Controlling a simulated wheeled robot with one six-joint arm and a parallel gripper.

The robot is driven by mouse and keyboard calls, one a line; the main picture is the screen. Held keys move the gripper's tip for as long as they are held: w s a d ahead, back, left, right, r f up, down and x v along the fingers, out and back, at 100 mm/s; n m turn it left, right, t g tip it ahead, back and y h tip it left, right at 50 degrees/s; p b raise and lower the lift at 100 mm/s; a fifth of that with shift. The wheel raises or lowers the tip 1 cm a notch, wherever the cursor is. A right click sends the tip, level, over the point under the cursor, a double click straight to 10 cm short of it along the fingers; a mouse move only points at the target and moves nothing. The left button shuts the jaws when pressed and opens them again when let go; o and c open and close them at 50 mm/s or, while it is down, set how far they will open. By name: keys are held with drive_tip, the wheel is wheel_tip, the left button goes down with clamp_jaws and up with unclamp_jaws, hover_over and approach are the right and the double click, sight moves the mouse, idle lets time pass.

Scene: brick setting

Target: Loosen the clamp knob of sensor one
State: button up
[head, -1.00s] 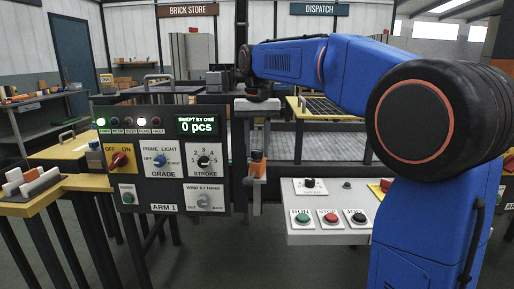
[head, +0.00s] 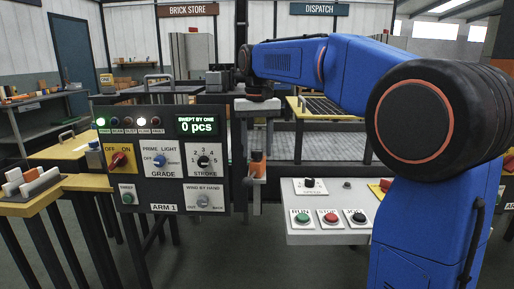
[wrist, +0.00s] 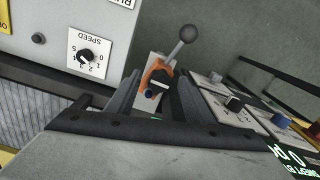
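The orange part also shows in the head view (head: 257,158), on a post at the right side of the Arm 1 panel. I cannot read a label marking it as sensor one. My gripper (wrist: 152,98) is open, its fingers on either side of the clamp piece in the picture. No contact is visible. In the head view my wrist is above the orange part.
The Arm 1 panel (head: 160,178), with dials and switches, stands left of the post. A grey control box (head: 325,238) with push buttons stands to the right. A yellow table with light blocks (head: 32,183) is at far left.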

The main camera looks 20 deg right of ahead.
sight(257, 151)
drive_tip(key=shift+r, duration=0.1)
wheel_tip(257, 151, up, 17)
idle(0.8)
drive_tip(key=s+d+f+t, duration=0.2)
drive_tip(key=s+d+f, duration=0.1)
drive_tip(key=s+f, duration=1.3)
drive_tip(key=s+d+f+n+t, duration=0.1)
drive_tip(key=s+d+f, duration=0.3)
drive_tip(key=s+f, duration=1.3)
wheel_tip(257, 151, down, 5)
drive_tip(key=shift+f+t, duration=0.2)
drive_tip(key=shift+t, duration=0.7)
